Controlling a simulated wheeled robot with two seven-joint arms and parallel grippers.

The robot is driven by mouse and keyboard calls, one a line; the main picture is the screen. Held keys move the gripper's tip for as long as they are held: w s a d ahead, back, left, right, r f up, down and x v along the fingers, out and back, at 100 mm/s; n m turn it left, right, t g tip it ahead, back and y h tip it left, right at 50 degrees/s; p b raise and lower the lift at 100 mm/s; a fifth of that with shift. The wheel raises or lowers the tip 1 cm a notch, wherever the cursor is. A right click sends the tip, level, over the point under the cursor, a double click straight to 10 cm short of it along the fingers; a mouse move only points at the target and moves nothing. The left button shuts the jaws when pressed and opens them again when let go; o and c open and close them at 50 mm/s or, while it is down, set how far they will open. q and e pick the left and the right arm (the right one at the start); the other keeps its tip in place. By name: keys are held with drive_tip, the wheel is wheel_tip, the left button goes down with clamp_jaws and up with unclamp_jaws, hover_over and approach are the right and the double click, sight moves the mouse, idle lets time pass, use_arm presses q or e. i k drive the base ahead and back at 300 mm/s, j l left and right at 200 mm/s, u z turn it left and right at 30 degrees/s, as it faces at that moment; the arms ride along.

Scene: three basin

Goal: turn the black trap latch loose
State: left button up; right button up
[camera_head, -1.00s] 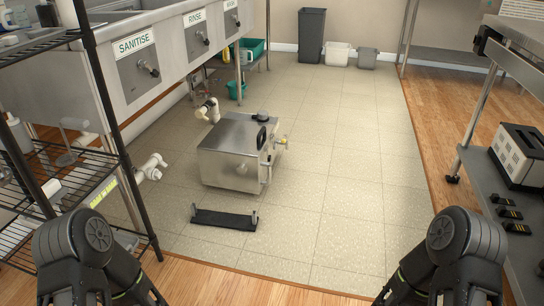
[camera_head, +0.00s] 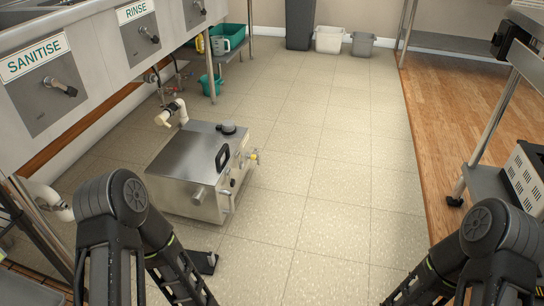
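A steel box-shaped trap (camera_head: 190,160) stands on the tiled floor left of centre in the head view. A black latch or handle (camera_head: 222,157) stands upright at its top right edge; I cannot tell whether it is tight or loose. A round black cap (camera_head: 228,129) sits on the lid's far side. A small yellow-tipped fitting (camera_head: 253,157) sticks out on the right. My arms show at the bottom left and bottom right, but both grippers are out of view. My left arm is in front of the floor near the trap's front.
A steel sink unit (camera_head: 100,60) with labelled panels runs along the left. White pipe (camera_head: 172,112) meets the trap's far side. A black floor piece (camera_head: 203,262) is partly hidden by my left arm. Tiled floor right of the trap is clear; a steel stand (camera_head: 485,185) is at right.

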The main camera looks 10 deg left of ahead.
sight(232, 181)
drive_tip(key=i+l+z, duration=0.1)
drive_tip(key=i, duration=0.4)
drive_tip(key=i+l+z, duration=0.1)
drive_tip(key=i+l, duration=0.15)
drive_tip(key=i, duration=0.25)
drive_tip(key=i+l+z, duration=0.1)
drive_tip(key=i, duration=0.4)
